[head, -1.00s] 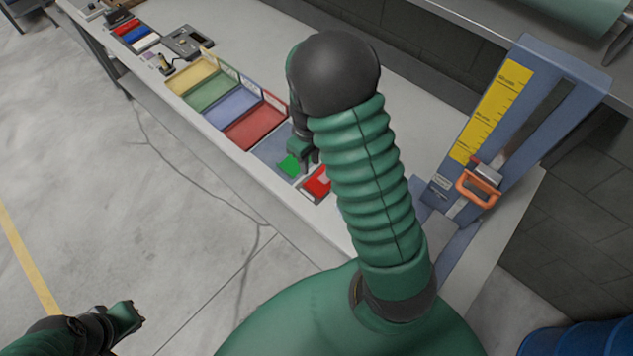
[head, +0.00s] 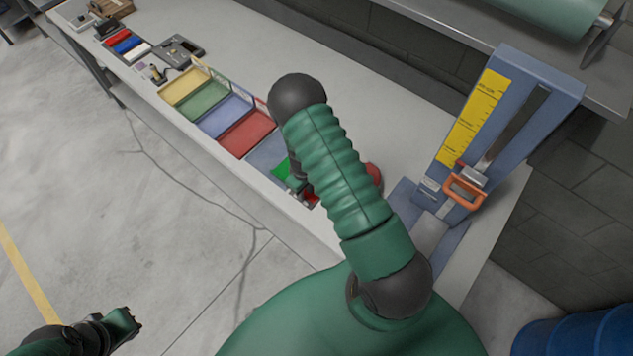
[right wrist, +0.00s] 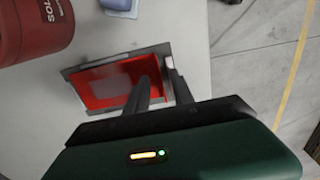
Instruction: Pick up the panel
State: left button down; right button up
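A flat red panel (right wrist: 120,82) with a paler rectangle sits in a grey frame on the bench in the right wrist view. Part of its red (head: 311,198) shows in the head view beside my right arm. My right gripper (right wrist: 157,72) is at the panel's near right end; its fingers are apart, one over the red and one at the frame's edge. I cannot tell whether they touch it. In the head view my right gripper (head: 296,184) is mostly hidden behind my arm. My left gripper (head: 133,322) is low at the left, away from the bench.
A red can (right wrist: 32,28) stands beside the frame. A row of coloured trays (head: 224,115) lines the front edge. A blue press-like stand (head: 505,110) with an orange handle is on the right.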

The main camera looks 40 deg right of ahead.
jog(key=shift+a, duration=0.15)
grip_shut()
dwell(1.3)
